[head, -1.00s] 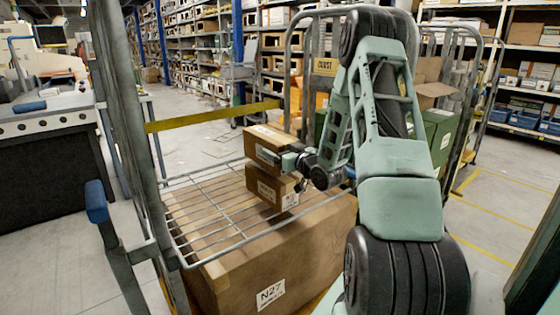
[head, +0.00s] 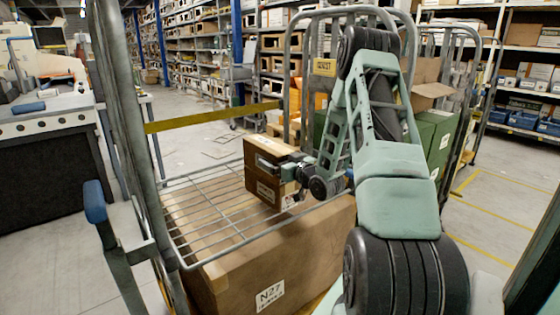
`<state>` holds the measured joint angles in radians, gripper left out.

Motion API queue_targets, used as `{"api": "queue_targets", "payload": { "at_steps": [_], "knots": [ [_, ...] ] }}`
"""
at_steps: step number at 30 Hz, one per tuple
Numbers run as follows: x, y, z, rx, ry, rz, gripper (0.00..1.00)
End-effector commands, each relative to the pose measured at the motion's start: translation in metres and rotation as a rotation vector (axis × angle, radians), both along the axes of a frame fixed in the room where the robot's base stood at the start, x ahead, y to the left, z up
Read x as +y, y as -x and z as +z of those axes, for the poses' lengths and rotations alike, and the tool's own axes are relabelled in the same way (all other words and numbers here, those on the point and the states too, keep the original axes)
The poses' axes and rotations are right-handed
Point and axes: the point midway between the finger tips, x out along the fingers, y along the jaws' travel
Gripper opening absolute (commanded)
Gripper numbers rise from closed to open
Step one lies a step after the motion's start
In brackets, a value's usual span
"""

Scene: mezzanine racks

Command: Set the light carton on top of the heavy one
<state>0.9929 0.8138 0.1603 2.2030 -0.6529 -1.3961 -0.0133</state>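Two brown cartons are at the far right part of the wire shelf. The upper carton (head: 262,148) is directly above the lower carton (head: 264,187), roughly lined up with it. I see no clear gap between them, but contact is hard to confirm. The lower carton rests on the wire shelf and has a white label. My gripper (head: 270,164) is at the upper carton's near side, with a finger across its face, and looks shut on it. The far finger is hidden. No readable marking tells which carton is light or heavy.
The wire shelf (head: 205,229) is bare to the left of the cartons. A large box labelled N27 (head: 300,262) is below it. A cage upright (head: 130,120) and a yellow bar (head: 210,116) border the shelf. Green boxes (head: 436,135) stand behind my arm.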

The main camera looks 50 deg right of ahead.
Motion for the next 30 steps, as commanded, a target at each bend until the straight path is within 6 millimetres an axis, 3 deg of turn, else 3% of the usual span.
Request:
{"api": "queue_targets", "payload": {
  "at_steps": [5, 18, 24, 30],
  "knots": [
    [0.004, 0.020, 0.001, 0.002, 0.000, -0.003, 1.00],
    [0.024, 0.103, 0.001, 0.001, 0.000, -0.002, 1.00],
    [0.028, 0.116, 0.002, -0.001, 0.000, -0.001, 1.00],
    [0.028, 0.117, 0.002, -0.001, 0.000, 0.000, 1.00]
  ]
}}
